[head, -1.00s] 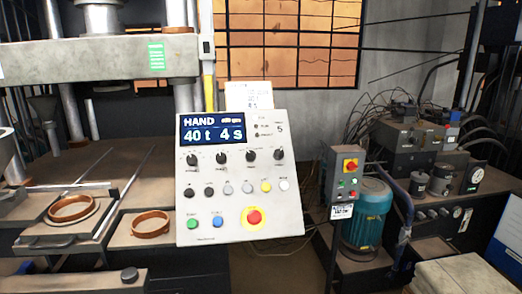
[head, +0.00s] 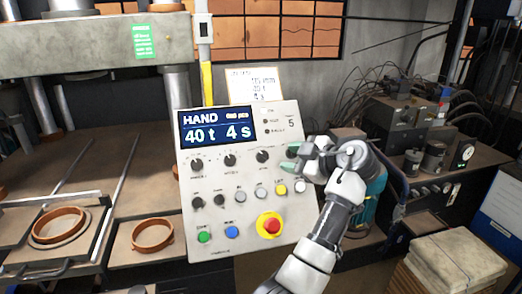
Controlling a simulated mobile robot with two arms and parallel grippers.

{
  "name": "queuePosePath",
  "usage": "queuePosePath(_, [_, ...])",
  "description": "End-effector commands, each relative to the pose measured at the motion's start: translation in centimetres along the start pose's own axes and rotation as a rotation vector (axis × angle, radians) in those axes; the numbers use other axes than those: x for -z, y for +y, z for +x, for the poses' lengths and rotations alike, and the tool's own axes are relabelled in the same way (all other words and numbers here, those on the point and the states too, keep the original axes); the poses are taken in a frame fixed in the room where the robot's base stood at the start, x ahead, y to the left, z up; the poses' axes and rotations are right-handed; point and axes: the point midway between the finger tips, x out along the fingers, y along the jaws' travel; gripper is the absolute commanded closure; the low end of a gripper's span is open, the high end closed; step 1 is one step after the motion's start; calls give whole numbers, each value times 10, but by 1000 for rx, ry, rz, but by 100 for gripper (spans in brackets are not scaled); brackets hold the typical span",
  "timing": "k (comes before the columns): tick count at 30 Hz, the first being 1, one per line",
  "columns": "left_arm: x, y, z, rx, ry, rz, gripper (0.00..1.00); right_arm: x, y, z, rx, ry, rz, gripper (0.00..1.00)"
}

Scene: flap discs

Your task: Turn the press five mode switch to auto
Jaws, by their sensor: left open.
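The press control panel (head: 214,255) faces me, with a "5" at its top right. Its display (head: 217,127) reads HAND, 40 t, 4 s. Below is a row of black rotary knobs: a left one (head: 197,165), a second (head: 230,160) and a third (head: 262,156). The far-right knob position is mostly covered by my left gripper (head: 291,160). That gripper is open, its green-tipped fingers at the panel's right edge around that spot. I cannot tell whether they touch the knob. Which knob is the mode switch is not readable. My right gripper is not in view.
Lower on the panel are several buttons, including a yellow one (head: 281,188) and a red emergency stop (head: 269,225) close to my arm. A teal motor (head: 374,188) stands behind my arm. Copper-coloured rings (head: 153,234) lie on the press bed at left. Stacked sacks (head: 455,265) are at lower right.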

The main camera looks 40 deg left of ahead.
Motion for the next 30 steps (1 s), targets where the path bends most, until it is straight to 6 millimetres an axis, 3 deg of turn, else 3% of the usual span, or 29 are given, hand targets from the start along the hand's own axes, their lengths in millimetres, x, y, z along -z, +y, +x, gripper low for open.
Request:
queuePosePath(3, [4, 3, 24, 3, 4, 4, 56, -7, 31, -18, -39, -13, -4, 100])
queuePosePath(7, [4, 2, 49, 3, 5, 5, 56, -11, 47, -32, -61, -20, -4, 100])
queuePosePath(12, [3, 2, 75, 0, 3, 5, 56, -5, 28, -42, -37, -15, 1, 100])
queuePosePath(17, [1, 1, 87, 0, 1, 4, 56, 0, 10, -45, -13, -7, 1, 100])
queuePosePath(26, [0, 0, 90, -1, 0, 3, 56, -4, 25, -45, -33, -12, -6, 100])
queuePosePath(30, [0, 0, 90, 0, 0, 3, 76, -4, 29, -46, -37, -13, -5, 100])
